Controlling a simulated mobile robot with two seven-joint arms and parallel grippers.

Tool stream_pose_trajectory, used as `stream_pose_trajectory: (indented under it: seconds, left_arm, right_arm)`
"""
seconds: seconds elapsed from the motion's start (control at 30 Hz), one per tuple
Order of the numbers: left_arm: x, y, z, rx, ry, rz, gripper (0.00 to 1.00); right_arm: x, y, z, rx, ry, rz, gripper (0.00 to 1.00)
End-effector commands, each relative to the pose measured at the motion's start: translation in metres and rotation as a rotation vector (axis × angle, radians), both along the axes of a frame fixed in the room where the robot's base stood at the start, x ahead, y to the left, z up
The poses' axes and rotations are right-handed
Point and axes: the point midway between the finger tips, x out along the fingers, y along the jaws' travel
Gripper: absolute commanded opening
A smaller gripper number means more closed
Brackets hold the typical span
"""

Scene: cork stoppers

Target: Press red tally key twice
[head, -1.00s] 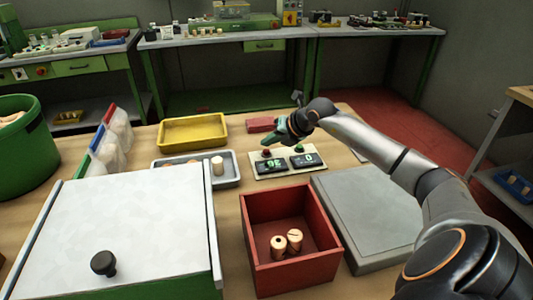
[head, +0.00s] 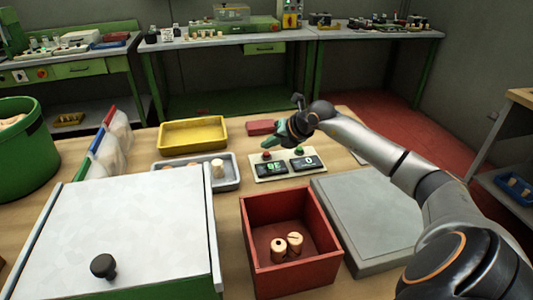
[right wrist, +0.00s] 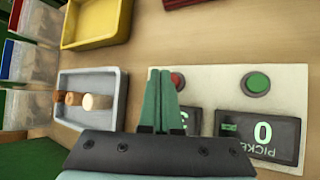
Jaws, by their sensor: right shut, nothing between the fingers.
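The tally board (head: 256,176) is a pale plate with a red key (head: 266,155), a green key (head: 299,151) and two dark displays. The right display (right wrist: 262,133) reads 0; the left one (right wrist: 191,121) is partly hidden by my fingers in the right wrist view. My right gripper (head: 267,143) is shut and empty, its green fingertips over the board's far left part. In the right wrist view the fingertips (right wrist: 161,72) are just left of the red key (right wrist: 178,82), partly overlapping its edge. I cannot tell whether they touch it. My left gripper is not in view.
A grey tray (head: 232,185) with corks stands left of the board, a yellow tray (head: 193,134) behind it. A red box (head: 318,275) with two corks is in front. A grey slab (head: 370,215) lies to the right, a white-topped box (head: 130,235) at front left.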

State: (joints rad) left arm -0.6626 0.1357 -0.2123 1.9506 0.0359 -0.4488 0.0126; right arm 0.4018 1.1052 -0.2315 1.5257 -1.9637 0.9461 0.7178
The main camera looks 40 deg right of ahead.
Motion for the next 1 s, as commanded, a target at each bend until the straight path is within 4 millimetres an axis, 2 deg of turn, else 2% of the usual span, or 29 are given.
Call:
stream_pose_trajectory:
  seconds: [0.77, 1.0]
  left_arm:
    - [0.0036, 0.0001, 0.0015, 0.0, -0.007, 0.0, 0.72]
    - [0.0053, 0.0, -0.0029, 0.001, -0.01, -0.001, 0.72]
  right_arm:
    - [-0.0001, -0.0001, -0.0002, 0.0, 0.0, 0.0, 0.0]
    - [-0.0001, -0.0002, -0.0082, -0.001, 0.001, -0.001, 0.0]
